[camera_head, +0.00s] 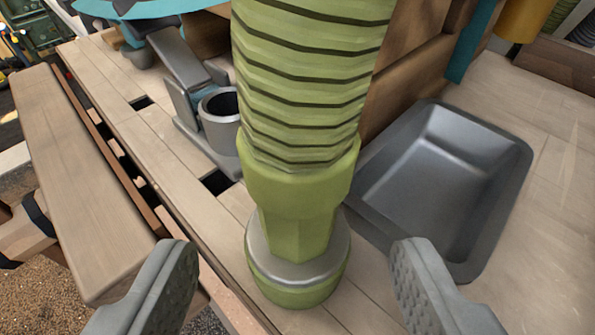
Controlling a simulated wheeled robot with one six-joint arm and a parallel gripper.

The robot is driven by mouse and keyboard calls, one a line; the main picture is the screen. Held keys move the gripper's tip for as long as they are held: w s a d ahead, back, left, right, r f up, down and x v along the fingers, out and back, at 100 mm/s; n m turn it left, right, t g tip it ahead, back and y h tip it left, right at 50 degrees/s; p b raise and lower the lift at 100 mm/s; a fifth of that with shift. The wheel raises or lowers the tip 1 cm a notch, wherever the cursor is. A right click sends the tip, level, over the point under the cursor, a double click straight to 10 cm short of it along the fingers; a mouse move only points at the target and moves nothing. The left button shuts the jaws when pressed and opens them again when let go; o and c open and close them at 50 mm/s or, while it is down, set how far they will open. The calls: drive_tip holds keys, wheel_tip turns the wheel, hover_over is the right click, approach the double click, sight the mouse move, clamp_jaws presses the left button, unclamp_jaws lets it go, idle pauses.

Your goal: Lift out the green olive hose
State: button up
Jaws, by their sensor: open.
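The green olive hose (303,90) stands in the middle of the view, with a ribbed upper part that runs out of the top edge. Its lower end has a smooth green collar and a grey metal ring, and a green foot at the bottom. My gripper (285,275) is open, with one grey padded finger to the left of the hose foot and one to the right. Both fingers appear apart from the hose. The top of the hose is out of view.
A grey metal tray (509,205) lies right of the hose on the wooden bench (562,150). A grey metal holder (217,118) with a round cup stands left behind it. A wooden beam (85,190) runs along the left edge. Brown wooden blocks (408,85) stand behind the hose.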

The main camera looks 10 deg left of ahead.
sight(297, 226)
drive_tip(key=shift+x, duration=3.2)
drive_tip(key=c, duration=1.2)
drive_tip(key=shift+r, duration=0.15)
wheel_tip(297, 226, up, 10)
drive_tip(key=shift+f, duration=0.15)
